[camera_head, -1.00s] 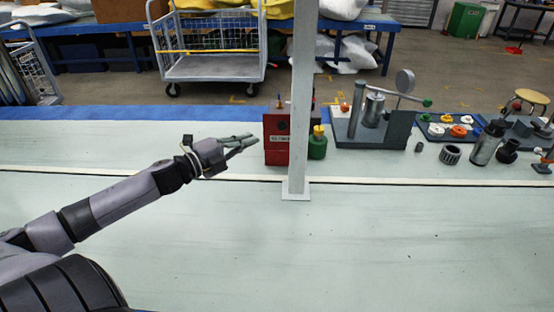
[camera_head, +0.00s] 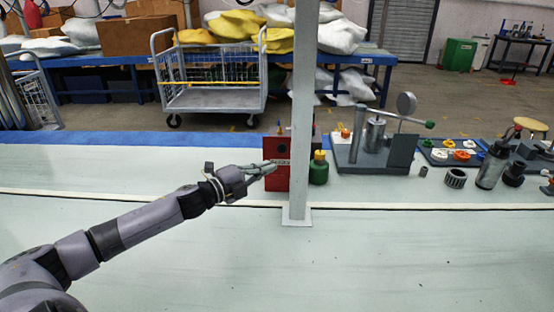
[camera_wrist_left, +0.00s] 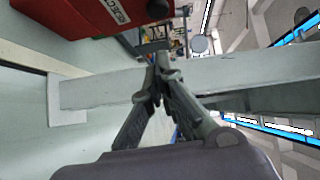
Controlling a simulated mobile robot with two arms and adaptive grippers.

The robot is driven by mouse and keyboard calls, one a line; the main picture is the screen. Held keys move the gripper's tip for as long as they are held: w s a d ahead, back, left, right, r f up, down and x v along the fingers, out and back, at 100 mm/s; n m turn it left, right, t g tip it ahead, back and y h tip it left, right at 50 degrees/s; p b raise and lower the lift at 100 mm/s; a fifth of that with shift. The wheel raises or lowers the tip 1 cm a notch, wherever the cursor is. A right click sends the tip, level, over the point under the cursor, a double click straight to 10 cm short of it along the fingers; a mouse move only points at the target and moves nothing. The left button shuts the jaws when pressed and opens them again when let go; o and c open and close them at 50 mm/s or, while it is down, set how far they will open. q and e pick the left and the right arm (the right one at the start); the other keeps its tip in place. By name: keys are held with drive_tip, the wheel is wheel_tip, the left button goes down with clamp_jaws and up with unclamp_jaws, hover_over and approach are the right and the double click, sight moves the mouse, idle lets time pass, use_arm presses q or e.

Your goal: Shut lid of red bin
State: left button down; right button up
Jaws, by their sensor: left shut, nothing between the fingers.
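The red bin (camera_head: 274,183) stands on the pale bench, just left of the white post. Its light label shows on the front. My left gripper (camera_head: 268,168) is shut and empty, with its fingertips in front of the bin's left front, near the label. I cannot tell whether they touch it. In the left wrist view the bin (camera_wrist_left: 72,14) is at the upper left, its label reading partly "REJEC", and the closed fingers (camera_wrist_left: 161,68) point up the middle, apart from it in the picture. My right gripper does not show.
The white post (camera_head: 300,120) rises from the bench right beside the bin. A grey press fixture (camera_head: 370,150) and several parts stand farther right. The front bench is clear.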

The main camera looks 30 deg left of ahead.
sight(282, 158)
use_arm(q)
drive_tip(key=w, duration=0.7)
drive_tip(key=shift+a+f, duration=0.15)
drive_tip(key=shift+a, duration=0.3)
drive_tip(key=shift+w, duration=0.15)
